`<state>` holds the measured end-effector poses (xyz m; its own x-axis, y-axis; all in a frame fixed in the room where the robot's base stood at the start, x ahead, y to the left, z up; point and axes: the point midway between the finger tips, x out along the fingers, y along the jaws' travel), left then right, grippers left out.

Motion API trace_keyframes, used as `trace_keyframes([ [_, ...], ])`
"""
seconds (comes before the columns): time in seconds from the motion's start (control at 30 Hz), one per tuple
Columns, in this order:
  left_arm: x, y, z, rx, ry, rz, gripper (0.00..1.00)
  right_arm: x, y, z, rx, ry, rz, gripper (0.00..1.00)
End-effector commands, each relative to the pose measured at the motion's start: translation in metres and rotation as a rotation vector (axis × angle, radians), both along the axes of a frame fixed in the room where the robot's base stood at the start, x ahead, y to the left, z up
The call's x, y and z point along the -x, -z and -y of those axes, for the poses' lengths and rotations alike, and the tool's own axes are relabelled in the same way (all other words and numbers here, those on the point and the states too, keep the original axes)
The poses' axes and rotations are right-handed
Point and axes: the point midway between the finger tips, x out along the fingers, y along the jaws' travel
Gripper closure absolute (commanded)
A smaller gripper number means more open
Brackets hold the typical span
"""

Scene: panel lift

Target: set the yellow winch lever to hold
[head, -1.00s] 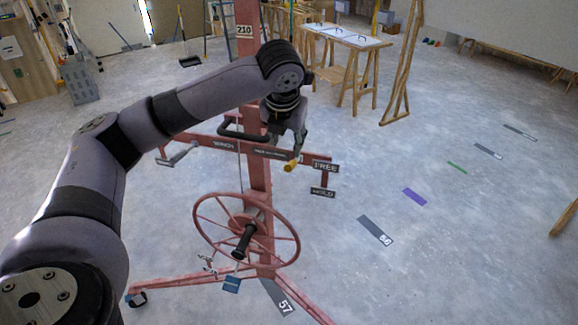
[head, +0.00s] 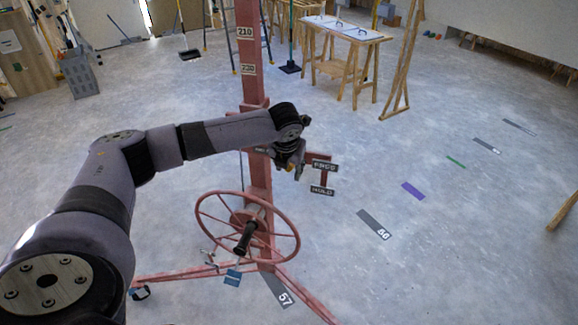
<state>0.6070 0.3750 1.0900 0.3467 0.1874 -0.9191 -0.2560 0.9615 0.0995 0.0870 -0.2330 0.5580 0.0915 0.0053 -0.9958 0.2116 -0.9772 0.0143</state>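The red panel lift stands at centre with its mast (head: 249,85) upright. The yellow winch lever (head: 290,167) shows only as a small yellow patch beside my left gripper (head: 295,170); the rest of it is hidden by the gripper and arm. My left gripper is at the lever, pointing down, with its fingers partly hidden. I cannot tell whether they are shut on the lever or only touch it. The FREE sign (head: 325,166) is just right of the gripper, and the HOLD sign (head: 322,191) is below it. My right gripper is out of view.
The red winch wheel (head: 202,232) with a black handle (head: 244,238) is below the gripper. The lift's legs (head: 303,296) spread on the floor. A trestle table (head: 345,30) stands behind. The floor at right is mostly clear, with marked strips (head: 374,225).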

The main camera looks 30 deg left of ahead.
Motion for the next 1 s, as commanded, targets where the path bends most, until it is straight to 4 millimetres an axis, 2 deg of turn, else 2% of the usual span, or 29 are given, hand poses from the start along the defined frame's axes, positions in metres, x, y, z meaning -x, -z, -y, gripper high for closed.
trace_keyframes([
  [0.1,0.0001,0.0001,0.0003,0.0,0.0,0.0,0.62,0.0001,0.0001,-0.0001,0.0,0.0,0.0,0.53],
  [0.67,0.0003,-0.0004,0.0003,0.0,0.0,-0.001,0.99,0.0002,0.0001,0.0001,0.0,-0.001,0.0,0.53],
  [1.0,0.0003,-0.0004,0.0,0.001,-0.001,-0.001,1.0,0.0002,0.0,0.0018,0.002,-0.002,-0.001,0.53],
])
